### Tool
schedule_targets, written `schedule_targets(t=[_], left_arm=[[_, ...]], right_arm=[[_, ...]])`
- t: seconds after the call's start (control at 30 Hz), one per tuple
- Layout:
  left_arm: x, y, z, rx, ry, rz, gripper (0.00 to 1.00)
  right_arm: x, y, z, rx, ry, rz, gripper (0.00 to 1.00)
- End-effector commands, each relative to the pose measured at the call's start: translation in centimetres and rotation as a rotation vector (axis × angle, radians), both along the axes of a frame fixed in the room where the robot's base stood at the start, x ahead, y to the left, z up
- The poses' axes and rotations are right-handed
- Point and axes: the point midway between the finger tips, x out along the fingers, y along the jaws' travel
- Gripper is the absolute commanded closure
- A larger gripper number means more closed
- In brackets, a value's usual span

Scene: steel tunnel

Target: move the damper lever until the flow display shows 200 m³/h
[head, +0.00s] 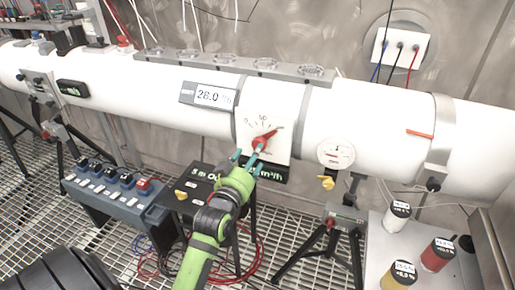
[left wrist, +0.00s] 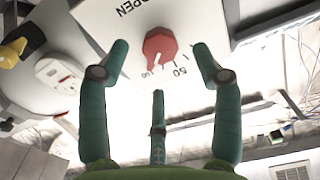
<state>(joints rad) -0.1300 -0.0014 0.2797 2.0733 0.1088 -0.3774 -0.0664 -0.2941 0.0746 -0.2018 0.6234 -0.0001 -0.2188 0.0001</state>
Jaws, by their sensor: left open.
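The red damper lever (head: 265,136) sits on a white scale plate (head: 281,152) on the front of the white duct and slants up to the right. In the left wrist view its red knob (left wrist: 160,46) is ahead, near the "50" mark, with "OPEN" printed above. My left gripper (head: 248,152) is open at the plate's lower edge, close to the lever. In the left wrist view its teal fingers (left wrist: 160,68) are spread around the knob's near side, with no clear contact. The black flow display (head: 270,174) below the plate shows "m³/h"; my gripper hides its number. My right gripper is not in view.
A white display (head: 208,95) on the duct reads about 28.0. A round gauge (head: 336,153) with a yellow tap (head: 326,183) is right of the plate. A blue-grey switch box (head: 115,195) stands lower left. Several coloured cylinders stand on a table (head: 385,235) at right.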

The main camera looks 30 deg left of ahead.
Motion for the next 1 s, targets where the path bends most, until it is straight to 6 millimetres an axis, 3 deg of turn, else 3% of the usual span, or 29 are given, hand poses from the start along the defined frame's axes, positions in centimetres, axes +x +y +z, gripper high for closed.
schedule_targets(t=[0.13,0.3,0.67,0.8,1.0], left_arm=[[2.5,0.5,0.3,0.0,-0.002,-0.001,0.35],[4.3,1.0,0.1,0.0,0.0,-0.001,0.35],[4.8,1.1,0.0,0.001,0.0,-0.001,0.35],[4.8,1.1,0.0,0.001,0.001,-0.001,0.9],[4.8,1.1,-0.2,-0.001,0.005,-0.001,0.91]], right_arm=[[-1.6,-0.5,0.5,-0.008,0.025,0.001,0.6],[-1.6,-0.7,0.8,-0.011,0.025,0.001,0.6],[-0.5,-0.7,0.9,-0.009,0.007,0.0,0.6],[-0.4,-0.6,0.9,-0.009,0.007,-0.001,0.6],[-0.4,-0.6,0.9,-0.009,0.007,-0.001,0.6]])
